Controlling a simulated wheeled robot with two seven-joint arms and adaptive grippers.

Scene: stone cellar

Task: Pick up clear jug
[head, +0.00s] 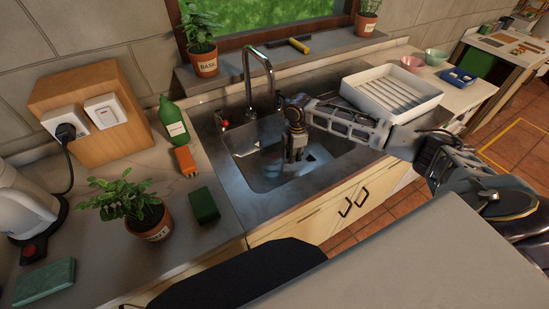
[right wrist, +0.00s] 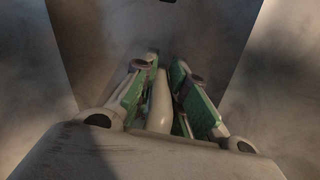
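My right gripper (head: 296,160) points down into the steel sink basin (head: 262,178). In the right wrist view its two fingers (right wrist: 166,62) stand slightly apart, with green on their sides. A smooth pale upright piece (right wrist: 159,100) shows between them. It may be part of the jug, but I cannot tell, nor whether the fingers press on it. No clear jug outline can be made out in the head view, where the gripper and reflections cover part of the basin. My left gripper is not in view.
The faucet (head: 258,75) rises behind the basin. A white ribbed tray (head: 391,93) stands to its right. On the left counter are a green bottle (head: 172,120), an orange item (head: 186,161), a dark green sponge (head: 204,205) and a potted plant (head: 150,222).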

